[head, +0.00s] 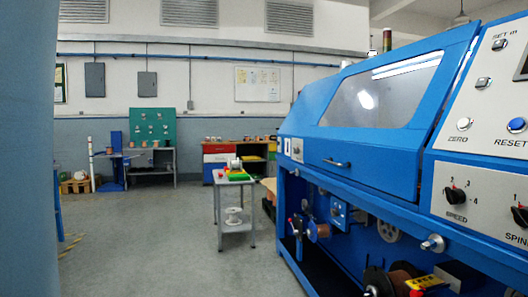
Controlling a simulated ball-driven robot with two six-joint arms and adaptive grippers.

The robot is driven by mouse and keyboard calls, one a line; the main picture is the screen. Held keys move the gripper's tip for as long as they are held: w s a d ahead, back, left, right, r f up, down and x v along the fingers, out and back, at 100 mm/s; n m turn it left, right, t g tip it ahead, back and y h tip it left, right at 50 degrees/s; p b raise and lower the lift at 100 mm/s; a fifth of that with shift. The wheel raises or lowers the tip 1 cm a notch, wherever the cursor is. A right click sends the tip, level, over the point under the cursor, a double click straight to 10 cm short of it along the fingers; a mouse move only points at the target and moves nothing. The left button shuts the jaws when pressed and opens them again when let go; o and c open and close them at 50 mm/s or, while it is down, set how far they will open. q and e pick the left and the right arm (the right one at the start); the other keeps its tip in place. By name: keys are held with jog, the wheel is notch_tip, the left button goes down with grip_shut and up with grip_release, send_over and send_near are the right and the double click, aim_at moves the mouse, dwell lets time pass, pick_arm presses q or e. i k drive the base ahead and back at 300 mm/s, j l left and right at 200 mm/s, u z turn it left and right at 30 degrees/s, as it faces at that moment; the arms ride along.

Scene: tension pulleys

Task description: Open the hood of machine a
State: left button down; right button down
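A large blue machine (345,190) fills the right side of the head view. I cannot tell from a label whether it is machine a. Its sloped blue hood (318,133) has a clear window (385,95) and looks closed, resting down on the frame. A metal bar handle (337,163) sits on the hood's lower front face. Neither of my grippers shows in this view, and nothing is touching the handle.
A control panel (480,185) with knobs and buttons is at the far right. Spools (400,280) sit in the machine's open lower part. A small grey cart (236,205) stands left of the machine. A blue-grey surface (25,150) blocks the left edge. Floor (150,250) between is clear.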

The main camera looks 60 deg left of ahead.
aim_at(339, 140)
jog(key=u, duration=1.3)
